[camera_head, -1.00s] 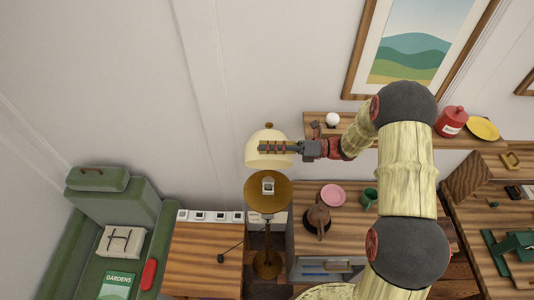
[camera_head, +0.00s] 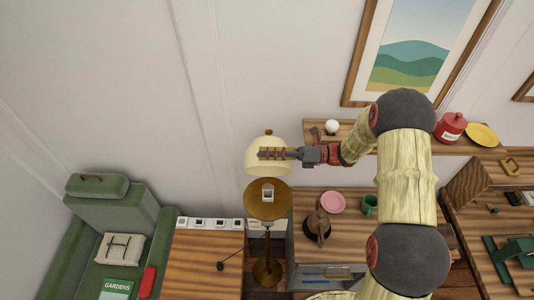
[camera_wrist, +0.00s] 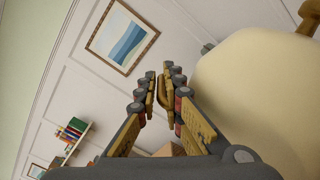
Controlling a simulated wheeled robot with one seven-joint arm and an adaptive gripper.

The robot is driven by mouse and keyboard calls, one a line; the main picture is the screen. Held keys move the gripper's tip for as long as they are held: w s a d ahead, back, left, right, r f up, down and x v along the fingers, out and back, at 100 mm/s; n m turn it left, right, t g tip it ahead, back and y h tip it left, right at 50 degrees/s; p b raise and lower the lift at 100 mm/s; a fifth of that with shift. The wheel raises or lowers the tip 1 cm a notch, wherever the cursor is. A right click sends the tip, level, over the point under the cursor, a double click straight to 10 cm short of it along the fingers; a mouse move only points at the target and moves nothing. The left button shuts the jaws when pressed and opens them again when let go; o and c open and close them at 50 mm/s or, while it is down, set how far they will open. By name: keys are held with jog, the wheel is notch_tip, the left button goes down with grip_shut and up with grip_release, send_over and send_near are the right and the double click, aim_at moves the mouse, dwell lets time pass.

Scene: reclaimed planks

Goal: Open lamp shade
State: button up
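The lamp is a brass floor lamp in the head view. Its cream dome shade (camera_head: 253,166) with a small brown knob sits above and behind a round brass bowl (camera_head: 253,211). The bowl's inside shows, with a pale square fitting in it, so shade and bowl stand apart. My gripper (camera_head: 261,153) lies across the front of the shade from the right. In the wrist view the shade (camera_wrist: 248,90) fills the right side, beside my gripper (camera_wrist: 157,80). The fingertips are drawn together with nothing between them. Whether a finger touches the shade is unclear.
A wall shelf (camera_head: 350,148) with a white ball (camera_head: 332,127) runs right of the gripper, under my arm. A wooden table (camera_head: 205,260) and green armchair (camera_head: 115,232) stand left.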

jog(key=d, duration=1.2)
jog(key=shift+s, duration=0.2)
